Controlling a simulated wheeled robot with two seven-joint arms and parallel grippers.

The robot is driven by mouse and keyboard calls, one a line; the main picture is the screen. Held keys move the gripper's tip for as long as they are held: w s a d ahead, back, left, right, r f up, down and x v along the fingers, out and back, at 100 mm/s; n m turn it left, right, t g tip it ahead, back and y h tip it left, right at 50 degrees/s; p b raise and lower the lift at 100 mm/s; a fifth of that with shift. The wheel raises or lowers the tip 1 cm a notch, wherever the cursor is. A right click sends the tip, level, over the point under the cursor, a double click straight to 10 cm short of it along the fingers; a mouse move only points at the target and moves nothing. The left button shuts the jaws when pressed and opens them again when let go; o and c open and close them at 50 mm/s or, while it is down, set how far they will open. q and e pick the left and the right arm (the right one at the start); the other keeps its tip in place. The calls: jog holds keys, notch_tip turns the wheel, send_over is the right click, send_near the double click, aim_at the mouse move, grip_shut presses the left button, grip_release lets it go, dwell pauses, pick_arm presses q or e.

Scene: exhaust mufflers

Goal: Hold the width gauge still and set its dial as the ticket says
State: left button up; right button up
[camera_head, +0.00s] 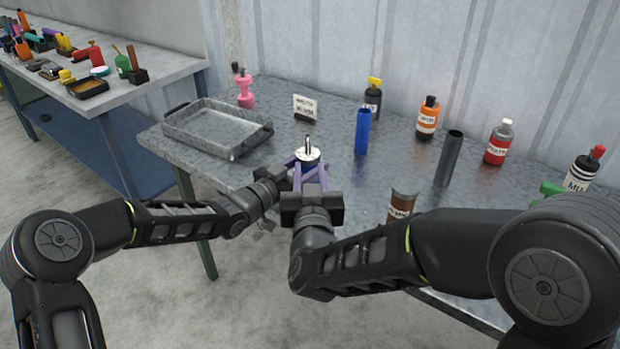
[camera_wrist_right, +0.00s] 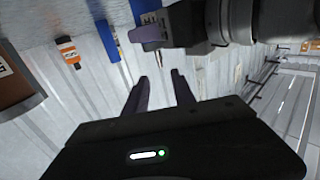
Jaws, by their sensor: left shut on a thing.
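The width gauge (camera_head: 308,155) has a blue body, a white dial face and a dark upright knob. It stands above the table's near edge, and it also shows in the right wrist view (camera_wrist_right: 148,34). My left gripper (camera_head: 294,172) is shut on the gauge from the left. My right gripper (camera_head: 313,177) is in front of the gauge. In the right wrist view its purple fingers (camera_wrist_right: 162,85) are apart with nothing between them, pointing towards the knob but short of it. The white ticket (camera_head: 305,108) stands behind the gauge, its writing too small to read surely.
A grey metal tray (camera_head: 213,138) lies on the table at left. A blue tube (camera_head: 362,132), a dark grey tube (camera_head: 448,158), an orange bottle (camera_head: 427,118) and a red bottle (camera_head: 498,142) stand to the right. A brown labelled can (camera_head: 402,203) stands near my right arm.

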jog(key=shift+s, duration=1)
jog(key=shift+c, duration=0.3)
jog(key=shift+w+d, duration=0.1)
jog(key=shift+d, duration=0.05)
jog(key=c, duration=0.3)
jog(key=shift+w+d+m, duration=0.2)
jog(key=shift+d+m, duration=0.3)
jog(key=shift+m, duration=0.4)
jog(key=c, duration=0.3)
jog(key=shift+w+d+r+m+y, duration=0.15)
jog(key=shift+d+m+y, duration=0.2)
jog(key=shift+m, duration=0.35)
grip_shut()
jog(key=d+m+y, duration=0.3)
jog(key=d+m, duration=0.4)
jog(key=m, duration=0.5)
jog(key=shift+s+f+g+y, duration=0.25)
jog(key=shift+f+g+y, duration=0.05)
jog(key=shift+y, duration=0.05)
